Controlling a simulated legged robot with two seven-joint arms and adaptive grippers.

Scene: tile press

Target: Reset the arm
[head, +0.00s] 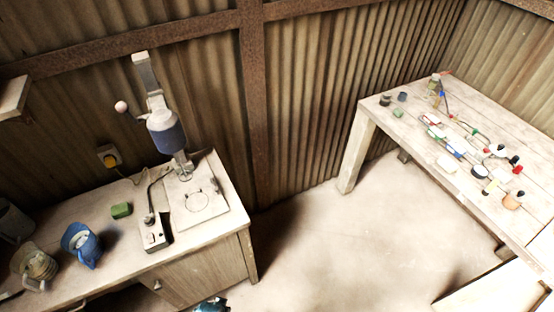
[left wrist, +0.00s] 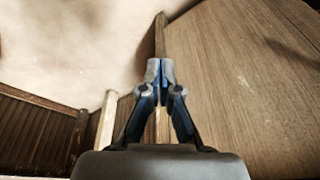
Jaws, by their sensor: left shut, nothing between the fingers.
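My left gripper (left wrist: 160,72) is shut with its fingertips together and nothing between them. In the left wrist view it is beside the brown wooden side of a cabinet, with pale floor beyond. In the head view only a small dark blue part shows at the bottom edge, below the workbench (head: 222,225). The tile press (head: 166,130) stands on that bench, with its lever and pale round knob (head: 121,107) raised at the left. A square plate (head: 195,203) with a round mark lies under the press. My right gripper is in neither view.
A yellow-and-black wall switch (head: 109,158) is behind. A second table (head: 420,118) at the right holds several small items. The floor (head: 320,240) between is clear.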

